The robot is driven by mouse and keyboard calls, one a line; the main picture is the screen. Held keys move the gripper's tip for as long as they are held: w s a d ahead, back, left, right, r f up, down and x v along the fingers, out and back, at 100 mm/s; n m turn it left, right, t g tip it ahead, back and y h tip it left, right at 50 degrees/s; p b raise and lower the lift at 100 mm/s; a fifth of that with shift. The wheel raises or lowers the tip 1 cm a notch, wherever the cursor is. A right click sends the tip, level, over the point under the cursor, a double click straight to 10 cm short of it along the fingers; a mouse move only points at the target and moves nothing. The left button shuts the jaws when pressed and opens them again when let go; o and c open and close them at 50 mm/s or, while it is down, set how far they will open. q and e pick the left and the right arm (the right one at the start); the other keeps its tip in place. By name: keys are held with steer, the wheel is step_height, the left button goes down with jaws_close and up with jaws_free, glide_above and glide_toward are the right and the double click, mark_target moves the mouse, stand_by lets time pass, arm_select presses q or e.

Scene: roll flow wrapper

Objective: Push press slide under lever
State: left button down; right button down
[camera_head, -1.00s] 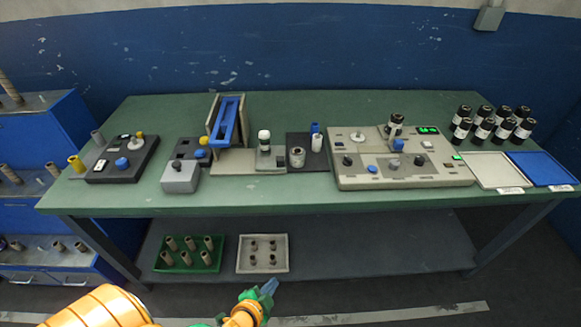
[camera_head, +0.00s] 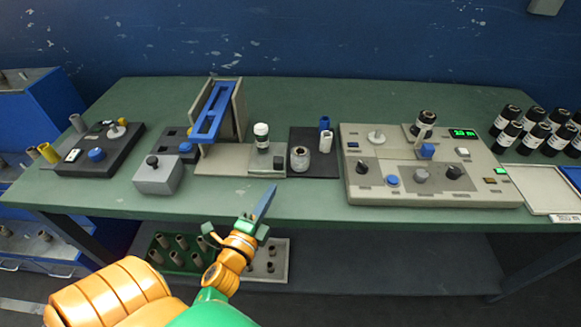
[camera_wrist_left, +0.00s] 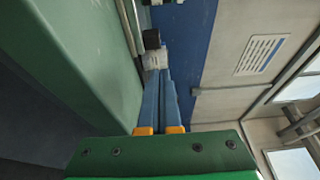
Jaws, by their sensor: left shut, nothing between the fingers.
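The blue lever (camera_head: 212,110) slopes between upright grey plates at the left end of the press base (camera_head: 222,160). A lighter grey block, which looks like the press slide (camera_head: 266,165), sits at the base's right end, to the right of the lever. A white jar with a dark green band (camera_head: 261,136) stands on it. My left gripper (camera_head: 268,190) is shut and empty, in front of the slide at the table's front edge. In the left wrist view its blue fingers (camera_wrist_left: 161,95) lie together, pointing at a small grey object with a dark end (camera_wrist_left: 154,55); I cannot tell which part this is.
A grey roll (camera_head: 300,158) stands on a black pad right of the slide. A control console (camera_head: 430,185) stands further right. A grey box with a black knob (camera_head: 157,175) is left of the press. The green table (camera_head: 310,205) is clear along its front strip.

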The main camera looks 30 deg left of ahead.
arm_select(q)
steer(key=shift+w, duration=0.15)
steer(key=x, duration=1)
steer(key=shift+f+p, duration=0.1)
steer(key=shift+p, duration=0.25)
steer(key=shift+a, duration=0.1)
steer(key=s+a, duration=0.2)
steer(key=a, duration=0.1)
steer(key=s+a, duration=0.2)
steer(key=a, duration=0.2)
steer(key=s+a, duration=0.2)
steer(key=a, duration=0.1)
steer(key=shift+s+a+f, duration=0.1)
steer(key=shift+s+a, duration=0.25)
steer(key=shift+s, duration=0.05)
steer(key=shift+s+a+b, duration=0.1)
steer(key=shift+a+b, duration=0.1)
steer(key=shift+b, duration=0.1)
steer(key=shift+d, duration=0.15)
